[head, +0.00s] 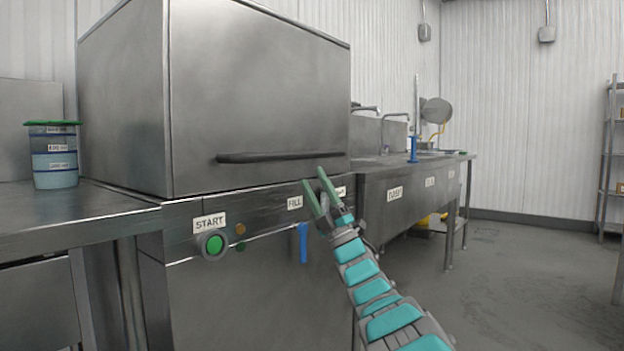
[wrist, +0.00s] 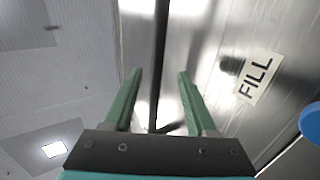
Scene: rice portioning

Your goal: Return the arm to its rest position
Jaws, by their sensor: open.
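My gripper (head: 317,192) is open and empty, with its two green fingers pointing up and to the left in the head view. It is in front of the steel machine's lower panel, near the FILL label (head: 295,202). In the wrist view my gripper (wrist: 157,78) shows its two fingers apart with nothing between them. The FILL label (wrist: 257,78) is to the right of the fingers there. My teal arm reaches up from the bottom right of the head view.
The steel machine (head: 255,95) has a dark handle bar (head: 280,156), a green START button (head: 215,243) and a blue lever (head: 303,243). A green-lidded tub (head: 54,160) stands on the left counter (head: 85,213). A sink counter (head: 405,172) extends behind. Floor (head: 530,275) at right is clear.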

